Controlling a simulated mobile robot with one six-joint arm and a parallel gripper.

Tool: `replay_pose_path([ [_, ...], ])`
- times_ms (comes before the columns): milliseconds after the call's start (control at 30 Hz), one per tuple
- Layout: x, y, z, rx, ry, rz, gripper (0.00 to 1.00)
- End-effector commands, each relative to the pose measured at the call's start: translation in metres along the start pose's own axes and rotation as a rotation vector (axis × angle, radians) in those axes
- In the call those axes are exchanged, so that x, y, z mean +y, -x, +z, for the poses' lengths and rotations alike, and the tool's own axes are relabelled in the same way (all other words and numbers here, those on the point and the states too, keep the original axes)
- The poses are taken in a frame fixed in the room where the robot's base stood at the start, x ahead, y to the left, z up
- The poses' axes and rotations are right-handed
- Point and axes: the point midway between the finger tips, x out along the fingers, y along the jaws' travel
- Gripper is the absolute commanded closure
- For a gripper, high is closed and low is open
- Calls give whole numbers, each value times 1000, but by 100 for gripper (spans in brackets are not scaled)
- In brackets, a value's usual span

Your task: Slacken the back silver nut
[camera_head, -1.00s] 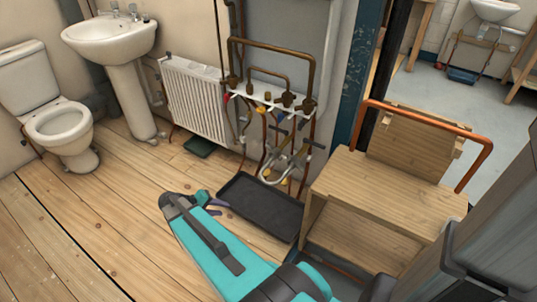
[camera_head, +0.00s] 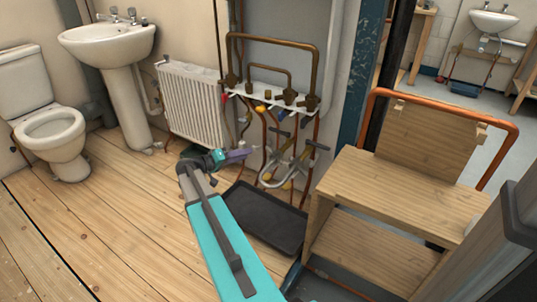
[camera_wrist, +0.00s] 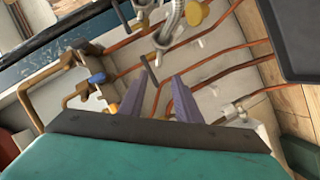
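A silver bent pipe (camera_head: 276,180) with pale fittings hangs low on the pipework board in the head view. Part of a silver hose (camera_wrist: 171,28) shows at the top of the wrist view, with a silver fitting (camera_wrist: 194,13) beside a yellow knob. The nuts are too small to tell which is the back silver one. My gripper (camera_head: 240,154) is left of the pipework in the head view. In the wrist view its two purple fingers (camera_wrist: 158,88) are apart with nothing between them, pointing at the pipes.
Copper pipes, valves and bar handles (camera_head: 318,146) crowd the board. A black tray (camera_head: 265,218) lies on the floor below. A wooden bench (camera_head: 400,195) with a copper pipe stands right. A radiator (camera_head: 192,103) and basin (camera_head: 108,40) stand left.

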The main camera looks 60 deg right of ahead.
Motion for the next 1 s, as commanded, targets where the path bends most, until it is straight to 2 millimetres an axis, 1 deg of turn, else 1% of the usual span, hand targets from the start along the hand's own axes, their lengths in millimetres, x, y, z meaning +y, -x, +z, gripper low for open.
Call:
replay_pose_path([
  [400, 2, -3, -1, 1, -5, 6, 70],
  [567, 2, -8, -1, 0, -5, 7, 70],
  [767, 1, -27, 0, 0, -5, 6, 70],
  [1000, 1, -60, 0, -1, -5, 8, 70],
])
